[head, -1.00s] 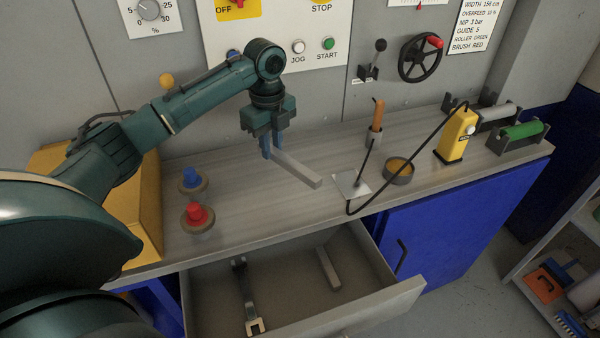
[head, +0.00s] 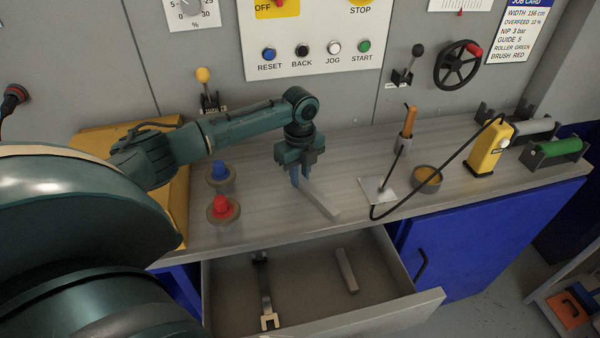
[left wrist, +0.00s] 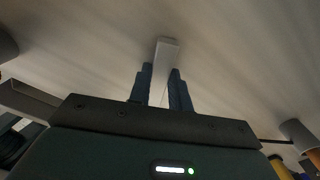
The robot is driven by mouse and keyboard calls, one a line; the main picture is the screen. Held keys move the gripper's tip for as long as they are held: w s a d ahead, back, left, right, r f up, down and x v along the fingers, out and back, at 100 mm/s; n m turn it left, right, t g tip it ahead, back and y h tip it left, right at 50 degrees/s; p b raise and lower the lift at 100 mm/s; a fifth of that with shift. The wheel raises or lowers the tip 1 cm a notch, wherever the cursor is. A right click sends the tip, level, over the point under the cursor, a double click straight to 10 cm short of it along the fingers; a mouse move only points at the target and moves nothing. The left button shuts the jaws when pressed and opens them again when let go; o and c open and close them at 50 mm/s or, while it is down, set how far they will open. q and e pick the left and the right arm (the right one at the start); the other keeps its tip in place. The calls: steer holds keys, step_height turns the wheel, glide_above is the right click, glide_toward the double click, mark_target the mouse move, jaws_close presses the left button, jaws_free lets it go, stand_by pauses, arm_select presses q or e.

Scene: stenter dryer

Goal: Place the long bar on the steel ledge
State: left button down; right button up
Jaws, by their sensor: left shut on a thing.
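My left gripper (head: 298,180) points down over the grey bench top and is shut on a long grey bar (head: 320,199). The bar slants from the fingers toward the bench's front edge, close to the surface. I cannot tell if it touches. In the left wrist view, the bar (left wrist: 167,52) sticks out beyond the fingertips of my gripper (left wrist: 161,78), with the pale surface behind it. The grey, streaked bench top (head: 265,215) may be the steel ledge; no other ledge is clearly marked. My right gripper is not in view.
Left of the gripper stand blue (head: 220,171) and red (head: 222,207) knobs. To the right are a pad (head: 377,190), a round dish (head: 427,178) and a yellow device (head: 487,150) with a cable. The open drawer (head: 300,300) below holds a shorter bar (head: 346,270) and a wrench-like tool (head: 266,295).

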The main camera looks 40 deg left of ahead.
arm_select(q)
steer(key=c, duration=1.3)
jaws_free()
step_height(320, 180, up, 12)
steer(key=shift+b, duration=0.3)
